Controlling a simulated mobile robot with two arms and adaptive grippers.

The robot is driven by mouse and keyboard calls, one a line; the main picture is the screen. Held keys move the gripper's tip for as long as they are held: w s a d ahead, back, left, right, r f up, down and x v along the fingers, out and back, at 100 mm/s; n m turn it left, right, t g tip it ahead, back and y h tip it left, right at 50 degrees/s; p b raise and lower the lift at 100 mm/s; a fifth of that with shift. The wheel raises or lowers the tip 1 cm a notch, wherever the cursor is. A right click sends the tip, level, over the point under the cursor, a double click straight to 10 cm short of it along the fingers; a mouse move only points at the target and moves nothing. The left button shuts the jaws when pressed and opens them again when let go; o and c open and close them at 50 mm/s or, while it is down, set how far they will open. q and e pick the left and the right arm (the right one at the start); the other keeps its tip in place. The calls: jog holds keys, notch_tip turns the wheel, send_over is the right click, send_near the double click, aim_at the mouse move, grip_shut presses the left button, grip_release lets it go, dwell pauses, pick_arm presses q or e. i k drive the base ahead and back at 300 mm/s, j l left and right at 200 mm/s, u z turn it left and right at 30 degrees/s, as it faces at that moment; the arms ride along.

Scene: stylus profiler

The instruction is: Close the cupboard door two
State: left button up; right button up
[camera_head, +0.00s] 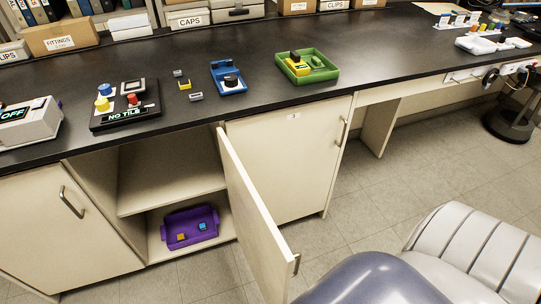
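One cupboard door (256,215) under the bench stands wide open, swung out toward me from a hinge at its right side. Its handle (296,264) is at the near free edge. No number is readable on it, but it is the only open door. Neither of my grippers is in view.
The black bench top (290,100) bears a green tray (330,73), a blue device (229,80) and a dark panel reading "NO TILE" (125,116). Pale ribbed and smooth grey rounded shapes fill the lower right. Tiled floor (400,185) is clear beyond them.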

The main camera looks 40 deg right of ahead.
aim_at(269, 259)
jog(key=l+u, duration=0.15)
jog(key=l, duration=0.5)
jog(key=k+l+u, duration=0.15)
jog(key=l, duration=0.5)
jog(key=l+u, duration=0.15)
jog(key=l, duration=0.5)
